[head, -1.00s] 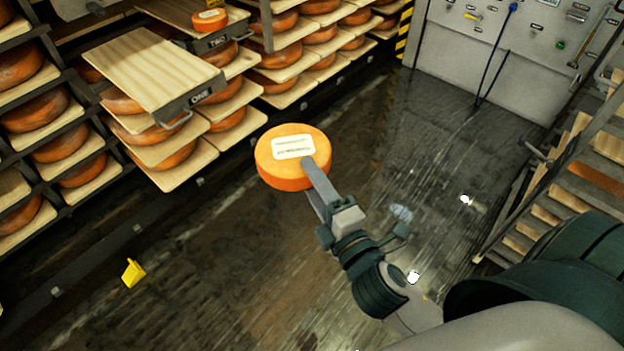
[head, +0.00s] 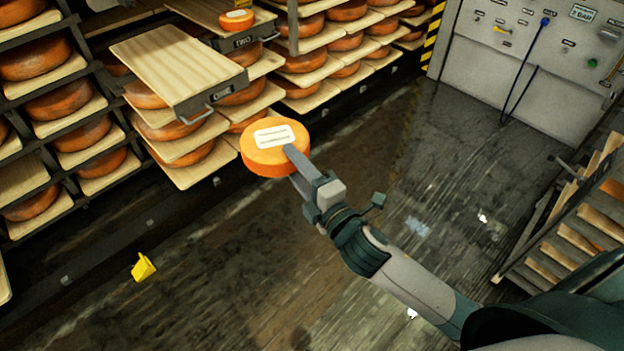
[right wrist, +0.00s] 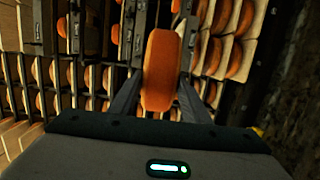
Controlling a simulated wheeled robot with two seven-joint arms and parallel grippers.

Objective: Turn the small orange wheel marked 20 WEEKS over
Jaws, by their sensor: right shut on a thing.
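A small orange cheese wheel (head: 262,160) with a white label on its upper face is held above the floor in the head view. The label's writing is too small to read. My right gripper (head: 292,168) is shut on the wheel, with one finger over the labelled face and the other below. In the right wrist view the same wheel (right wrist: 161,70) stands edge-on between the two fingers. A second small orange wheel (head: 237,20) with a label sits on the far pull-out board marked TWO. My left gripper is not in view.
An empty pull-out wooden board (head: 170,65) with a handle juts from the rack, left of and above the held wheel. Shelves of larger wheels (head: 60,103) fill the left. A grey control panel (head: 530,60) stands back right. The floor holds a yellow object (head: 143,267).

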